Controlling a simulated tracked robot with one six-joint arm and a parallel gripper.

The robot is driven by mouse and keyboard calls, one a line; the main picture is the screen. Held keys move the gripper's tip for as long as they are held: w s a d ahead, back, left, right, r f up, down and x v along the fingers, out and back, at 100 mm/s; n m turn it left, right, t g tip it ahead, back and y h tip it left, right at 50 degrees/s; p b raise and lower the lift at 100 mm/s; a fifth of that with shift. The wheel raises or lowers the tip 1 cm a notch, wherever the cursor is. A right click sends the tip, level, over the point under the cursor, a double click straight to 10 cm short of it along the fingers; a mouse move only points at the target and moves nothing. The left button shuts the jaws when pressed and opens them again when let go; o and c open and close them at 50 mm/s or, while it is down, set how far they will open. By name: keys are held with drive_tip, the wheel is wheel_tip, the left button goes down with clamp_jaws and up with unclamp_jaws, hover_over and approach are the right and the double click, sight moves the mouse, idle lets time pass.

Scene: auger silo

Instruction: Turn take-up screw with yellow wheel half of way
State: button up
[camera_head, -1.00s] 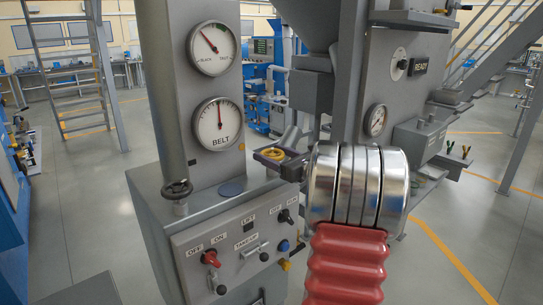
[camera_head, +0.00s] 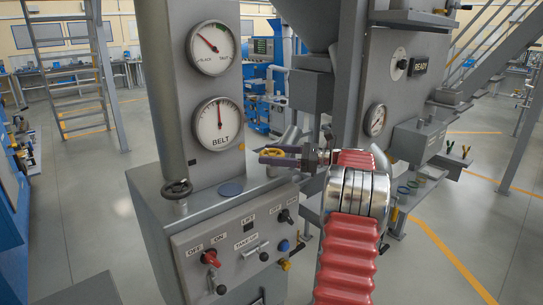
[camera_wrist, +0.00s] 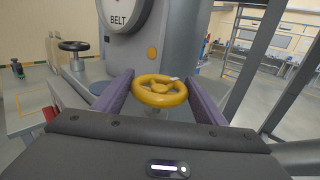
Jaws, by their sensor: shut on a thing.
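The yellow wheel (camera_wrist: 160,92) is a small spoked handwheel, seen from above in the wrist view on a short metal stem. My gripper (camera_wrist: 157,82) has its two purple fingers on the left and right of the rim, shut on it. In the head view my gripper (camera_head: 275,157) is beside the grey column, and only a little of the yellow wheel (camera_head: 271,152) shows behind a finger. The upper gauge (camera_head: 214,48), with a slack-to-taut scale, has its red needle pointing up and left. The BELT gauge (camera_head: 219,124) needle points nearly straight up.
A dark handwheel (camera_head: 177,189) stands on the cabinet left of my gripper. Below is a sloped panel (camera_head: 238,243) with a red switch, a take-up lever and knobs. A grey machine with a READY display (camera_head: 420,66) stands to the right.

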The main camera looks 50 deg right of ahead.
drive_tip(key=shift+n+g+y, duration=0.9)
drive_tip(key=shift+n+y, duration=0.1)
drive_tip(key=shift+y, duration=0.2)
drive_tip(key=shift+n+g+y, duration=0.4)
drive_tip(key=shift+g+y, duration=0.1)
drive_tip(key=shift+r, duration=0.1)
drive_tip(key=o, duration=1.1)
drive_tip(key=shift+v, duration=3.7)
drive_tip(key=shift+c, duration=0.3)
